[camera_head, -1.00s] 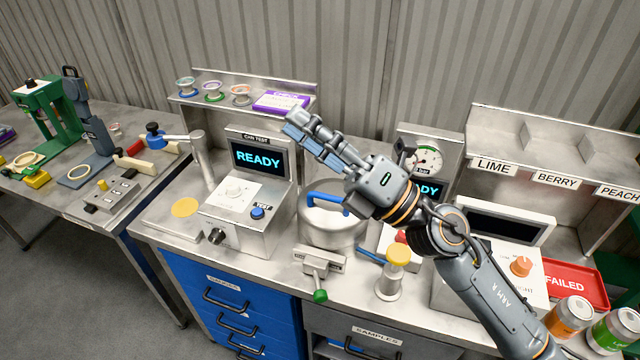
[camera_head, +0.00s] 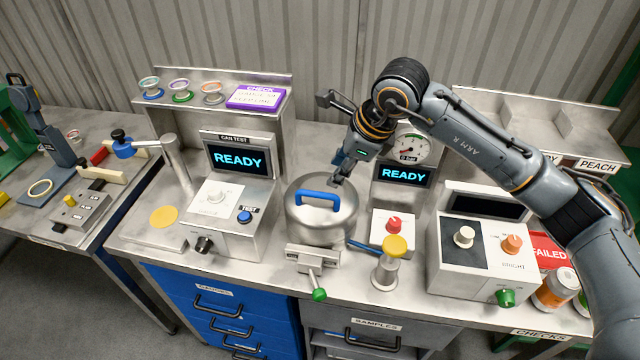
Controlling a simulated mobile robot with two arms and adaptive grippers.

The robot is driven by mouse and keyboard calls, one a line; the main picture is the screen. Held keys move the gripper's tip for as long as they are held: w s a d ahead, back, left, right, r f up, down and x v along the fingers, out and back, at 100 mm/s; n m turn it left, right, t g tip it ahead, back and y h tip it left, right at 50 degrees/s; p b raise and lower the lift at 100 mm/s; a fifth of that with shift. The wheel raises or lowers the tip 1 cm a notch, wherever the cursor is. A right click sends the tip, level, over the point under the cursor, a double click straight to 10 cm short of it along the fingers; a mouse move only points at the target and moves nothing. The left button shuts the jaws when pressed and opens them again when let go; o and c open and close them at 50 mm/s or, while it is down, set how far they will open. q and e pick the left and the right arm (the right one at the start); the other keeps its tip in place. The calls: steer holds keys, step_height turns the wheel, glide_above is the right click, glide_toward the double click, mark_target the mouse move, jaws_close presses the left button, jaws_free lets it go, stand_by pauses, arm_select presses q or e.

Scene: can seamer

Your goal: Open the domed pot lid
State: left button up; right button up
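The domed pot lid (camera_head: 306,214) is a round metal dome with a blue bar handle (camera_head: 318,198) on top. It sits closed on the pot (camera_head: 320,236) in the middle of the bench. A clamp with a green-knobbed lever (camera_head: 317,280) is at the pot's front. My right gripper (camera_head: 339,170) points down just behind and right of the handle, apart from it as far as I can see. Its fingers are small and partly hidden by its own body, so its opening is unclear. My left gripper is out of view.
The can test unit (camera_head: 238,200) stands left of the pot, its screen reading READY. A pressure gauge (camera_head: 410,148) and a second READY screen are behind right. A red knob (camera_head: 394,224) and a yellow-topped post (camera_head: 396,246) stand close right of the pot.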

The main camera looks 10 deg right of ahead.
mark_target(318, 193)
steer(key=p+x, duration=0.3)
steer(key=x, duration=0.6)
steer(key=shift+a, duration=0.15)
steer(key=shift+w+a+f, duration=0.1)
steer(key=shift+w+f, duration=0.1)
steer(key=shift+f, duration=0.2)
steer(key=shift+c, duration=0.2)
jaws_close()
